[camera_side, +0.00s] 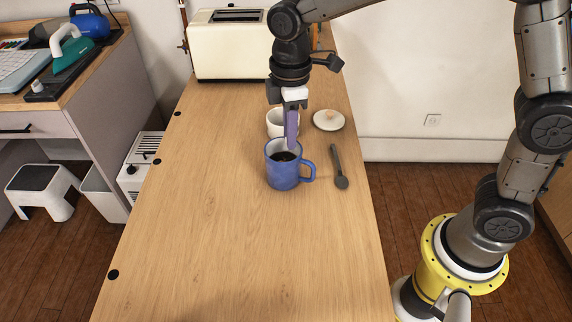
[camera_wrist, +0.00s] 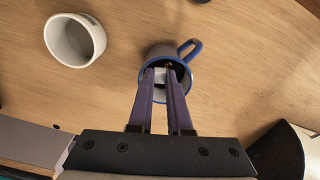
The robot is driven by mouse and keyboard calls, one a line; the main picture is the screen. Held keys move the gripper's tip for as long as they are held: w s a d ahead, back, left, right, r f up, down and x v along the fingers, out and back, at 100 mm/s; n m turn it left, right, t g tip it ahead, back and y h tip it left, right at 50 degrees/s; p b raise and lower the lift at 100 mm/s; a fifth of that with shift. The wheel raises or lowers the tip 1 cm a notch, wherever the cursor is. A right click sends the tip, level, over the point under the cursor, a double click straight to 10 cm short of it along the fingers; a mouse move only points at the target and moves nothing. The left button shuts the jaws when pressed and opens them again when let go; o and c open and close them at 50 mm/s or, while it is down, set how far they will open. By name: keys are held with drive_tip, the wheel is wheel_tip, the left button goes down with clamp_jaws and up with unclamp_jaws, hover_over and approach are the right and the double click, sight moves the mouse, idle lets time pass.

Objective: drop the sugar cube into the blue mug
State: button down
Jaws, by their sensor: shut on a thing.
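The blue mug (camera_side: 281,177) stands upright on the wooden counter, with dark contents inside and its handle to the right. It also shows in the wrist view (camera_wrist: 190,47), under my fingertips. My gripper (camera_side: 291,146) points down, with its purple fingertips at the mug's mouth. In the wrist view my gripper (camera_wrist: 161,76) is shut on the white sugar cube (camera_wrist: 161,75), which shows between the fingertips over the mug's opening. The cube is hidden in the side view. I cannot tell exactly how high it is above the contents.
A white cup (camera_side: 274,124) stands just behind the mug; the wrist view shows it empty (camera_wrist: 75,40). A cream toaster (camera_side: 228,52) stands at the back. The counter's front is clear.

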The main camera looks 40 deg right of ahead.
drive_tip(key=c, duration=0.8)
unclamp_jaws()
drive_tip(key=shift+o, duration=0.2)
wheel_tip(320, 180, up, 14)
